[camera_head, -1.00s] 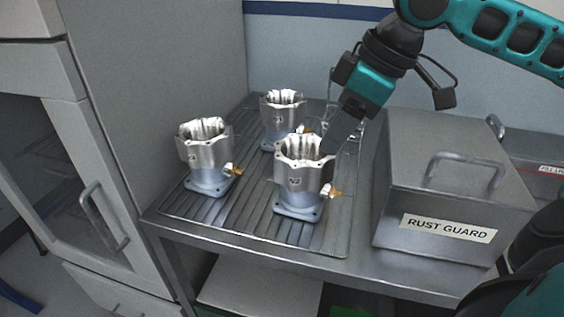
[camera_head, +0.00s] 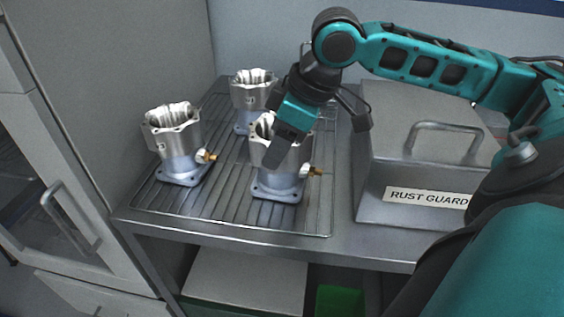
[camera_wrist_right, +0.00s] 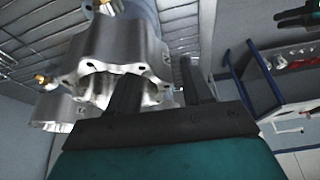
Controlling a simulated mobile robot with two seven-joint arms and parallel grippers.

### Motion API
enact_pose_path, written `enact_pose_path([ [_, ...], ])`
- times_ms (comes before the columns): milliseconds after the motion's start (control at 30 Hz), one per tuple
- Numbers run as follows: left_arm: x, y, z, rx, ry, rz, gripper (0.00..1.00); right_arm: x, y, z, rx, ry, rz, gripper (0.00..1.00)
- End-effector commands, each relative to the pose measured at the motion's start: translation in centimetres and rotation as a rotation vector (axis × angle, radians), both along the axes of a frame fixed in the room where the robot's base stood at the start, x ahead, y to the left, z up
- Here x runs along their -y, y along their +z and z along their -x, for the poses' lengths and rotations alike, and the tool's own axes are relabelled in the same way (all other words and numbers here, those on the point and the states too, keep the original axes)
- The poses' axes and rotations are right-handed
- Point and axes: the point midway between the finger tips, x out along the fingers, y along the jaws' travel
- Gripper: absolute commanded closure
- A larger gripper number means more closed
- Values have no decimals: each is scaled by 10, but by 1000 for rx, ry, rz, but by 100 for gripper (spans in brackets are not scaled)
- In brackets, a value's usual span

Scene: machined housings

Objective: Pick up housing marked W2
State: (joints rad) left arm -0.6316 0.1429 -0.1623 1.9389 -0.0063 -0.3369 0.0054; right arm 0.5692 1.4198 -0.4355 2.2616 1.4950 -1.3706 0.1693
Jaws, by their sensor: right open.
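Three silver machined housings with flanged bases and brass fittings stand upright on the wire rack. The front right housing (camera_head: 278,186) is under my right gripper (camera_head: 276,152), which partly covers its rim and the face where a small mark showed earlier. The others are the left housing (camera_head: 176,150) and the back housing (camera_head: 247,92); their marks are too small to read surely. In the right wrist view, the open gripper (camera_wrist_right: 160,92) has one finger at the mouth of a housing (camera_wrist_right: 110,48) and the other outside its wall. Contact cannot be told. My left gripper is not in view.
A grey metal box labelled RUST GUARD (camera_head: 420,170) stands close on the right. The wire rack (camera_head: 215,205) lies on a metal table. A cabinet wall (camera_head: 110,80) bounds the left side. The rack between the left and front right housings is free.

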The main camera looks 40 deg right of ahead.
Motion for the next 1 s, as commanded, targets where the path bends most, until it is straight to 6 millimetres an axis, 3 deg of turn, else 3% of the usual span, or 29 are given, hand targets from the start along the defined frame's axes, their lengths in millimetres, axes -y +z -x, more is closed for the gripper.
enact_pose_path([
  [133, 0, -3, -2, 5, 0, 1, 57, -4, -18, -5, -1, 1, -2, 50],
  [400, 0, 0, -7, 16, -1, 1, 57, -4, -20, -7, -1, 0, 1, 50],
  [900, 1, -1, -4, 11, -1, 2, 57, -4, -20, -6, -2, 0, 1, 97],
  [1000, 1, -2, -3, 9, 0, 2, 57, -4, -20, -6, -2, 0, 0, 100],
])
